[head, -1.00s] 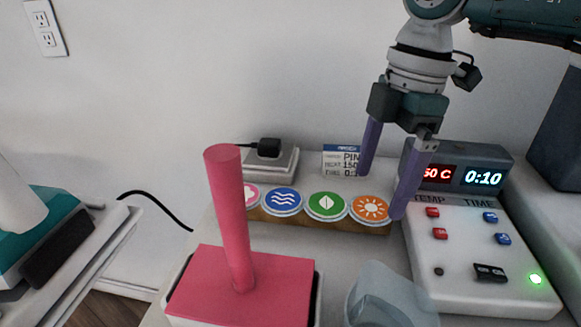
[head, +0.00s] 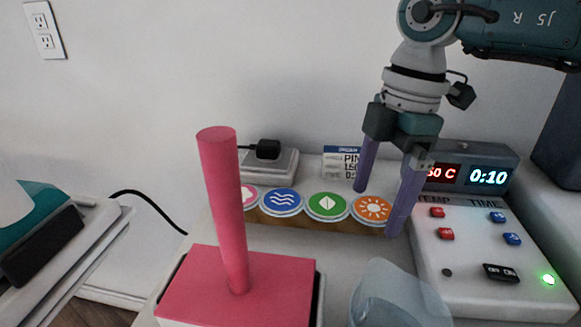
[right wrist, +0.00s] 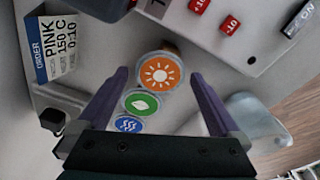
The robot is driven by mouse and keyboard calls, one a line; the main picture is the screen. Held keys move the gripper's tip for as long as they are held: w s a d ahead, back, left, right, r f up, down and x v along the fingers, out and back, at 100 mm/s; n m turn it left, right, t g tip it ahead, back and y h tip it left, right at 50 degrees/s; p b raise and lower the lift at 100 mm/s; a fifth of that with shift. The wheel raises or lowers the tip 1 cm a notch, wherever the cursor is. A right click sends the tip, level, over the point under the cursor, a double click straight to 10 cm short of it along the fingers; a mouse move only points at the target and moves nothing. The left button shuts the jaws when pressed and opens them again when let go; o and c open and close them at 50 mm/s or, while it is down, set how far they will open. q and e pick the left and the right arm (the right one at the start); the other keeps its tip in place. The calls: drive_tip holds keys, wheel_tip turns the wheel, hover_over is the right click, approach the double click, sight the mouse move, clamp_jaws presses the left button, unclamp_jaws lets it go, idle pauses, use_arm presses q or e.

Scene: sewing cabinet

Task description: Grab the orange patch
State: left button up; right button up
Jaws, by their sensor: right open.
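The orange patch (head: 371,208) is a round disc with a white sun, at the right end of a row on a brown wooden holder (head: 330,223). It also shows in the right wrist view (right wrist: 161,73). My right gripper (head: 374,212) points down at the orange patch with its purple fingers spread, one behind it and one at its front right. In the right wrist view the open fingers (right wrist: 160,105) stand on either side of the row, with the patch just beyond their tips. Nothing is held. My left gripper is not in view.
Green leaf (head: 326,206), blue wave (head: 283,201) and pink patches (head: 249,196) sit beside it. A control box (head: 470,260) stands close on the right. A pink press with an upright handle (head: 222,210) and a translucent cup (head: 398,297) stand in front. An order card (head: 341,162) stands behind.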

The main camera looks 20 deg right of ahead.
drive_tip(key=c, duration=1.4)
